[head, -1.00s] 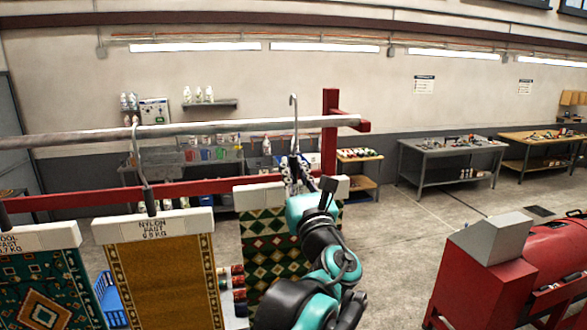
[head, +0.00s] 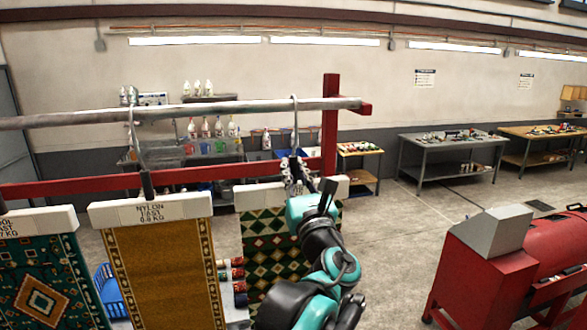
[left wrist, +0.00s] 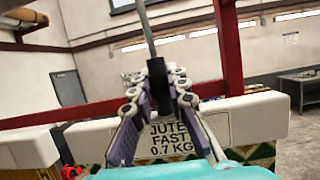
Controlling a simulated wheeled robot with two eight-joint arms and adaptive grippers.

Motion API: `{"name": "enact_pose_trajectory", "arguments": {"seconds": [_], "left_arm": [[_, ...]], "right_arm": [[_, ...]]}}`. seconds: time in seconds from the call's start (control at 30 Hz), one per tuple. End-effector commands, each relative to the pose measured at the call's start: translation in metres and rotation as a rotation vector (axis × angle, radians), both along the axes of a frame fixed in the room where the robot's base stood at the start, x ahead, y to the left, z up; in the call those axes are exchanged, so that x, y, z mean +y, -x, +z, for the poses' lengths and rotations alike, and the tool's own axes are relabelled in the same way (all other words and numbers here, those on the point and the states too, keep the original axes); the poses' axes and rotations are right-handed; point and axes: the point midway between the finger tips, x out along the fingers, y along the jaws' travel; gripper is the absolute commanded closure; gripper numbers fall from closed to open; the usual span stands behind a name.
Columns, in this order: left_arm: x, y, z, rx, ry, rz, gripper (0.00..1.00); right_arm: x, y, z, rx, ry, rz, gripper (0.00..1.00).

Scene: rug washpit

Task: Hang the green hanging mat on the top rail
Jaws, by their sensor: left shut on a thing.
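The green hanging mat (head: 268,240), with green, cream and red diamonds, hangs from a white top bar (head: 258,196). Its thin metal hook (head: 295,125) rises to the grey top rail (head: 225,108), and its bend sits at the rail's top near the right end. I cannot tell whether the rail bears its weight. My left gripper (head: 298,172) is shut on the hanger's dark stem, just above the bar. In the left wrist view the fingers (left wrist: 160,95) close around the black stem (left wrist: 158,85), above a label reading JUTE FAST 0.7 KG (left wrist: 172,140). My right gripper is not in view.
A gold mat (head: 165,265) and a teal mat (head: 40,290) hang to the left. A red lower beam (head: 90,184) and red post (head: 330,125) stand close to the gripper. A red machine (head: 490,265) stands at the right, with open floor between.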

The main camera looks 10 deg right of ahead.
Motion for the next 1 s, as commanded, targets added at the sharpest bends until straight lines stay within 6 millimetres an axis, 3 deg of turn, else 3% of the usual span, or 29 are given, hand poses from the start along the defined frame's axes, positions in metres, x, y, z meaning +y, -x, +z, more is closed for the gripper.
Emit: {"name": "enact_pose_trajectory", "arguments": {"seconds": [0.1, 0.13, 0.2, 0.23, 0.63, 1.0], "left_arm": [[0.000, 0.000, 0.001, -0.001, 0.000, 0.000, 1.00], [0.000, 0.000, 0.001, -0.001, -0.001, 0.000, 0.83], [0.000, 0.000, 0.001, -0.001, -0.001, 0.000, 0.64], [0.000, 0.000, 0.001, -0.001, 0.000, 0.000, 0.61], [-0.001, 0.008, -0.002, 0.000, 0.000, -0.002, 0.61], [-0.004, 0.080, -0.028, 0.000, 0.001, -0.003, 0.61]], "right_arm": [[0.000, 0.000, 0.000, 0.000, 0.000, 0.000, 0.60], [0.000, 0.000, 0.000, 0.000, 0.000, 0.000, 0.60], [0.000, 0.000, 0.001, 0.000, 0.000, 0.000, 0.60], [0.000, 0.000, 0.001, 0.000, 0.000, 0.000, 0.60], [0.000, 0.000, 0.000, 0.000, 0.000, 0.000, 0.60], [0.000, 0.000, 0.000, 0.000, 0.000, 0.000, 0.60]]}}
